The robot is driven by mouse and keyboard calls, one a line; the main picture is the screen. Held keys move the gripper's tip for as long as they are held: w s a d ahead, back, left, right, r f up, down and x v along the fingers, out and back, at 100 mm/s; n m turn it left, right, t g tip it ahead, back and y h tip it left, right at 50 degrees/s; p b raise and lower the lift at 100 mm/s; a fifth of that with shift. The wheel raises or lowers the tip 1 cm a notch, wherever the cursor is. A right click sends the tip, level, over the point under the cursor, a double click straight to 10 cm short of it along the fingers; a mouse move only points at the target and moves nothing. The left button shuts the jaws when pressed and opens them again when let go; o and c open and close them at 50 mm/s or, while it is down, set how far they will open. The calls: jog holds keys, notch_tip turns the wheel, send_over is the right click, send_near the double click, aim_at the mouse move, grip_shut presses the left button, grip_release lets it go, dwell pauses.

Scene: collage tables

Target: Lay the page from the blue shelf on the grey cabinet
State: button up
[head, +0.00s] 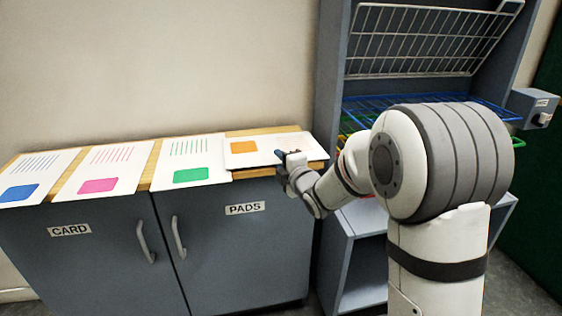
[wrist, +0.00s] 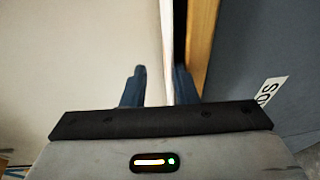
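A white page with an orange square (head: 244,147) is at the right end of the grey cabinet's wooden top (head: 262,173). I cannot tell whether it rests flat or is slightly above the wood. My gripper (head: 287,156) is at the page's right end. In the wrist view the page shows nearly edge-on as a thin white strip (wrist: 167,40). My two dark fingers (wrist: 159,87) stand apart, with the strip between them, close to the right finger. The blue wire shelf (head: 375,101) is in the rack at the right, partly hidden by my arm; no page shows on its visible part.
Pages with a blue (head: 18,192), a pink (head: 98,185) and a green patch (head: 190,175) lie left of the orange one. A tilted white wire shelf (head: 420,45) is above the blue one, a green one (head: 350,140) below. Cabinet doors carry handles (head: 146,242) and labels.

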jog(key=shift+s+f, duration=0.1)
jog(key=shift+f, duration=0.45)
jog(key=shift+c, duration=0.2)
jog(key=shift+f+b, duration=0.7)
jog(key=shift+b, duration=0.35)
jog(key=c, duration=0.5)
jog(key=shift+s+f+b, duration=0.1)
jog(key=shift+f+b, duration=0.1)
jog(key=shift+b, duration=0.1)
jog(key=shift+s+d+f+b, duration=0.15)
jog(key=shift+s+f+b, duration=0.15)
jog(key=shift+s+b, duration=0.25)
jog(key=o, duration=1.2)
jog(key=v, duration=0.1)
jog(key=b+v, duration=0.1)
jog(key=v, duration=0.1)
jog(key=shift+s+r, duration=0.1)
jog(key=shift+s, duration=0.3)
jog(key=s, duration=0.1)
jog(key=s+b, duration=0.1)
jog(key=s, duration=0.1)
jog(key=shift+s+d+r, duration=0.35)
jog(key=shift+s, duration=0.05)
